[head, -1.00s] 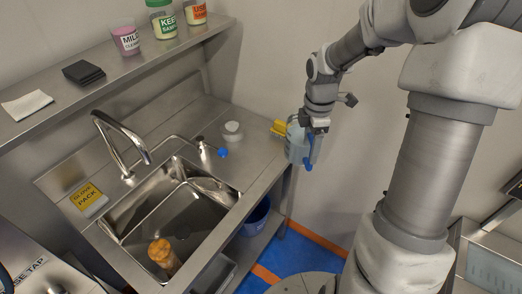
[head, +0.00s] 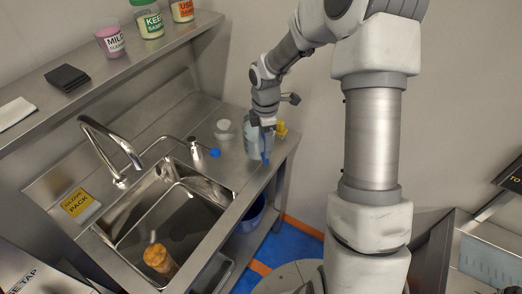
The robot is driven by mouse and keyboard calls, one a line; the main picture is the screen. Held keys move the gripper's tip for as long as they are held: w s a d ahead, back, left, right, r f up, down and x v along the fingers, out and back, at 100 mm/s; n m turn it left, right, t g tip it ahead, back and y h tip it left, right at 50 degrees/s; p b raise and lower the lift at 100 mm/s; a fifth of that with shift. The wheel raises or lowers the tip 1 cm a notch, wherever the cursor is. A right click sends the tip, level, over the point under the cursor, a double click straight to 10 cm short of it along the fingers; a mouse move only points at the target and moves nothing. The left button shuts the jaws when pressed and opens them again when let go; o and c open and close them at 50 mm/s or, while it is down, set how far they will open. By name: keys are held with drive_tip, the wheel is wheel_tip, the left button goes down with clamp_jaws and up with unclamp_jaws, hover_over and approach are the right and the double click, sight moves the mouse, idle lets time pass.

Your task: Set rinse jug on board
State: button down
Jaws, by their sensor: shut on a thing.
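The rinse jug (head: 253,143) is pale grey-blue with a blue handle (head: 265,150). My gripper (head: 265,124) is shut on it near the top of the handle. The jug is upright at the right end of the steel draining board (head: 231,164), beside the sink. I cannot tell whether its base touches the steel. My gripper hides part of the jug's top.
A yellow object (head: 281,129) is just right of the jug. The sink basin (head: 170,215) holds an orange-brown object (head: 158,259). A blue bucket (head: 252,212) is below.

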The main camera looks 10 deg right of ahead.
drive_tip(key=shift+w+a+f+p, duration=0.1)
drive_tip(key=shift+w+a+f, duration=0.05)
drive_tip(key=shift+f, duration=0.6)
drive_tip(key=shift+w+a+f+p, duration=0.1)
drive_tip(key=shift+a+f, duration=0.05)
drive_tip(key=shift+f, duration=0.65)
drive_tip(key=shift+w+a+f+p, duration=0.1)
drive_tip(key=shift+w+a+f, duration=0.05)
drive_tip(key=shift+f, duration=0.6)
drive_tip(key=shift+f, duration=0.2)
unclamp_jaws()
